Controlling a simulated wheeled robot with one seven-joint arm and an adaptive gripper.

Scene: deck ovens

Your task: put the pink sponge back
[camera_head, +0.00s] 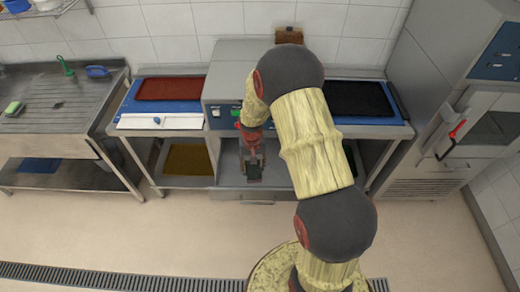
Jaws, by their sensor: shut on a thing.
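My gripper (254,174) points down in front of the grey machine (224,92) in the middle, level in the picture with the open bay below it. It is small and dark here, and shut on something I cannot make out. I see no pink sponge that I can name with certainty. A green and pale sponge (13,108) lies on the left end of the steel sink counter (50,122).
A blue brush (97,71) and a green-handled tool (65,66) lie at the sink counter's back. A red tray (170,88) and a black tray (358,98) flank the machine. A tall steel unit (432,110) stands right. The floor in front is open.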

